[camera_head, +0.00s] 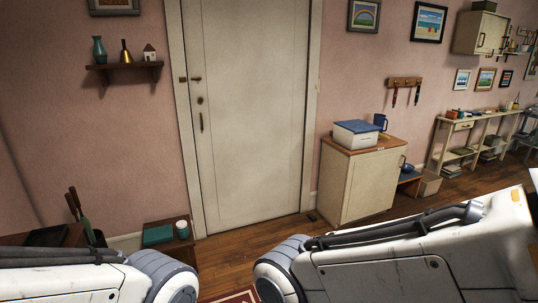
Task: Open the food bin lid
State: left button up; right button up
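A white bin with a blue lid (357,131), likely the food bin, stands on the wooden top of a cream cabinet (362,182) right of the door. Its lid looks shut. My two arms cross the bottom of the head view, far short of the bin. Both of my grippers are outside the picture.
A closed cream door (250,110) fills the middle of the far wall. A blue mug (380,121) stands behind the bin. A low table with a teal book (158,235) and a white jar (182,229) is at lower left. Wooden floor (235,250) lies open before the door.

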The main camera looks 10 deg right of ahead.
aim_at(356, 126)
jog(key=z, duration=0.5)
jog(key=i, duration=2.15)
jog(key=z, duration=0.4)
jog(key=i, duration=1.95)
jog(key=u, duration=0.1)
